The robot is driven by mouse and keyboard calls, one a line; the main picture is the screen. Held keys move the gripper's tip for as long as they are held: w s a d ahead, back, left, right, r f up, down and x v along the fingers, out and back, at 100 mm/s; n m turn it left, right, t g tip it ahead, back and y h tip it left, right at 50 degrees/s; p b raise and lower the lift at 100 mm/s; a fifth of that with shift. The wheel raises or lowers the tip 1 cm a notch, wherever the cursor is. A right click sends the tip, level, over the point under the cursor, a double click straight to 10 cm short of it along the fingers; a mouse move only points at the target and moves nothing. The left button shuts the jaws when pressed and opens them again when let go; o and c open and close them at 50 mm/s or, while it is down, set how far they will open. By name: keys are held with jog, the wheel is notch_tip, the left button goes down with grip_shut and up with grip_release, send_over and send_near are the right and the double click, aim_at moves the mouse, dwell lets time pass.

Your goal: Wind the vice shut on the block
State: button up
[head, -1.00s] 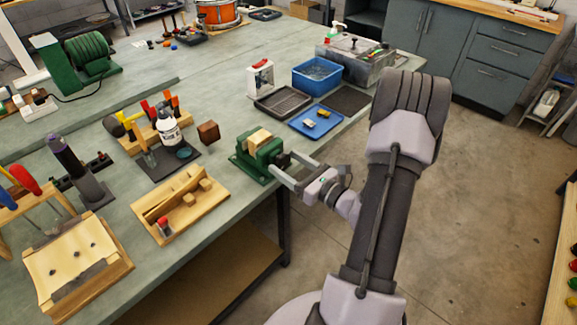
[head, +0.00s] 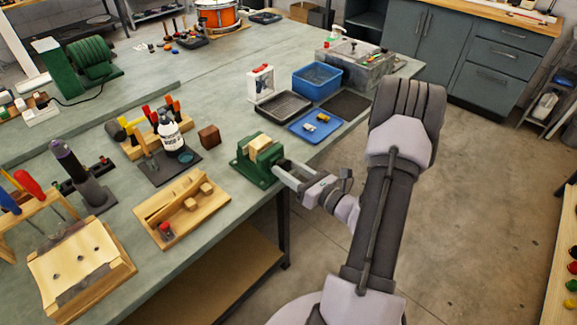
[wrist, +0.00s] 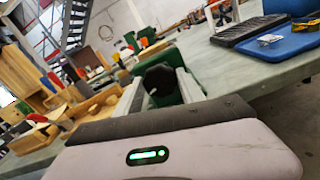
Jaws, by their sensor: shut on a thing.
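The green vice (head: 250,170) stands at the front edge of the bench, with the pale wooden block (head: 258,143) between its jaws. In the head view I cannot tell whether the jaws press on the block. My gripper (head: 280,170) reaches the vice from the right, at its handle end. In the wrist view my two fingers (wrist: 158,84) are shut around the dark round handle hub (wrist: 160,80), with the green vice body (wrist: 185,68) behind it. The wrist camera is tilted, and the block is not clear there.
A wooden tray with blocks (head: 205,218) lies left of the vice, and a small brown cube (head: 209,137) behind it. A blue tray (head: 297,130) with small parts lies to the right. The floor in front of the bench is open.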

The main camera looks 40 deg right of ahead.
jog(key=m+p, duration=0.3)
jog(key=shift+r+m, duration=0.15)
jog(key=shift+m, duration=0.15)
jog(key=m+p, duration=0.3)
jog(key=m, duration=0.1)
jog(key=shift+m, duration=0.3)
jog(key=m+p, duration=0.3)
jog(key=m, duration=0.1)
jog(key=shift+m, duration=0.3)
jog(key=m, duration=0.1)
jog(key=m+p, duration=0.1)
jog(key=m, duration=0.1)
jog(key=m+p, duration=0.1)
jog(key=shift+f+m, duration=0.25)
jog(key=shift+m, duration=0.05)
jog(key=m+p, duration=0.1)
jog(key=m, duration=0.3)
jog(key=shift+f, duration=0.1)
jog(key=m+p, duration=0.1)
jog(key=m, duration=0.7)
jog(key=shift+a+f+m+p, duration=0.1)
jog(key=shift+m+p, duration=0.2)
jog(key=shift+p, duration=0.05)
jog(key=shift+m, duration=2)
